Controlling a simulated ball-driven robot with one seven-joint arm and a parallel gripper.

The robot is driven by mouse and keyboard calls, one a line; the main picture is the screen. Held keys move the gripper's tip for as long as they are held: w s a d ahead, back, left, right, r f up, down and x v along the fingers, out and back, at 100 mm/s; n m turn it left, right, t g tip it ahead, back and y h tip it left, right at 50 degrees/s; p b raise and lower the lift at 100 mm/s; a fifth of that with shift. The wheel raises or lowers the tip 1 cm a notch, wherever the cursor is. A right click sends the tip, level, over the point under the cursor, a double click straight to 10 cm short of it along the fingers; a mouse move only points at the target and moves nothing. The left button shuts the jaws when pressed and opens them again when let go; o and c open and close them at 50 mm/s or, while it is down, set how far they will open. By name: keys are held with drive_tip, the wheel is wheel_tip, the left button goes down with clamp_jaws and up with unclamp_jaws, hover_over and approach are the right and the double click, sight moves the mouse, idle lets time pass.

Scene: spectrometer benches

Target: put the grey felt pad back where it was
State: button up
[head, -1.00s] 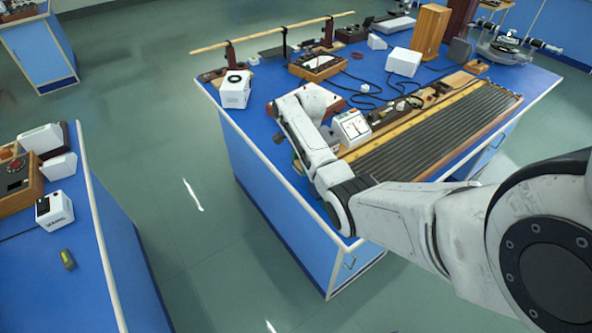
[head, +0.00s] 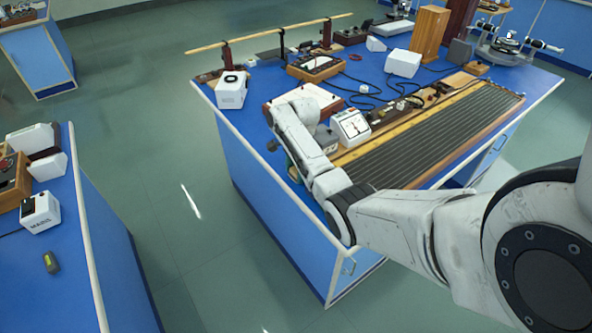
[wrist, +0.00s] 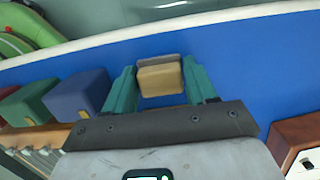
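My gripper (wrist: 160,80) shows in the wrist view with two teal fingers. They flank a small block with a tan back and a grey layer at its far edge, which I take for the grey felt pad (wrist: 158,58). Both fingers appear to press on its sides. The pad is over the blue bench top (wrist: 245,65), close to the white front edge; any gap beneath it is hard to judge. In the head view my arm hides the fingers and the pad.
In the wrist view, red, green and blue blocks (wrist: 78,95) stand left, a green coiled thing (wrist: 25,30) upper left and a brown-sided box (wrist: 298,140) lower right. In the head view, a white meter (head: 351,127) and a long ribbed board (head: 435,135) occupy the bench.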

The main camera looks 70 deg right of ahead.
drive_tip(key=o, duration=0.4)
drive_tip(key=shift+c, duration=0.2)
wheel_tip(320, 180, up, 12)
drive_tip(key=d, duration=0.1)
drive_tip(key=shift+s+p, duration=0.4)
drive_tip(key=shift+p, duration=0.05)
drive_tip(key=s+a+f+n, duration=0.1)
drive_tip(key=a+f+n, duration=0.5)
drive_tip(key=a, duration=0.5)
drive_tip(key=s+a+f+n, duration=0.1)
drive_tip(key=a+f+n, duration=0.4)
drive_tip(key=a, duration=0.7)
drive_tip(key=s+a+n+h, duration=0.1)
drive_tip(key=s+a+n, duration=1.1)
drive_tip(key=s+a, duration=0.1)
drive_tip(key=shift+s+a+r+n, duration=0.2)
drive_tip(key=shift+s+n, duration=0.1)
drive_tip(key=shift+s, duration=0.55)
